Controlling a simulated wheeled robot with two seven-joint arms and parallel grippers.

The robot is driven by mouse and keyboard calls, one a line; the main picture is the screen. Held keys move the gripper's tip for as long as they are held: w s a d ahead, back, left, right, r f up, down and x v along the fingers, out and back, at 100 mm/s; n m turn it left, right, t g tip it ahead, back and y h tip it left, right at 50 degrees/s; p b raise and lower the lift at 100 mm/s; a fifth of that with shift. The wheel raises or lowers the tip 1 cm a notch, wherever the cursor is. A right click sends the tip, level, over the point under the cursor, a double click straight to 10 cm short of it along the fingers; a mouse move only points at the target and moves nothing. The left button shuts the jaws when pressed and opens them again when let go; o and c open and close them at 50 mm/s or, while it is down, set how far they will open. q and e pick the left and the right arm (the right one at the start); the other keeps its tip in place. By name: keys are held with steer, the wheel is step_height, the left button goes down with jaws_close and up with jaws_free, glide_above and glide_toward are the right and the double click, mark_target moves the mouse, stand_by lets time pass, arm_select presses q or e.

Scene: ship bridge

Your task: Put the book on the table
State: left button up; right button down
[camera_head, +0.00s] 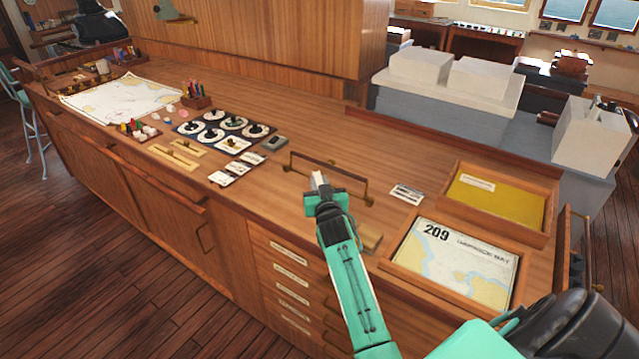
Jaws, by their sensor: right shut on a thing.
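My right gripper (319,186) is over the near middle of the long wooden table (345,130). It is shut on a small pale thing at its fingertips, in front of a low wooden rail. The gripper hides most of this thing, and I cannot tell whether it is the book. No other book shows clearly. A yellow flat item with a white label (505,203) lies in a wooden tray at the right, and I cannot tell whether it is a book. My left gripper is not in view.
The low rail (300,160) stands just behind my gripper. A framed chart marked 209 (455,262) is at the right. Dials (222,130), cards, pen holders and a large chart (125,98) fill the left. The table is clear behind the rail.

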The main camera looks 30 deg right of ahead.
steer(key=shift+f, duration=0.3)
steer(key=shift+f, duration=0.15)
steer(key=c, duration=1.3)
jaws_free()
steer(key=shift+r, duration=0.3)
steer(key=shift+b+v, duration=1.7)
steer(key=shift+v, duration=4.35)
steer(key=shift+f, duration=0.2)
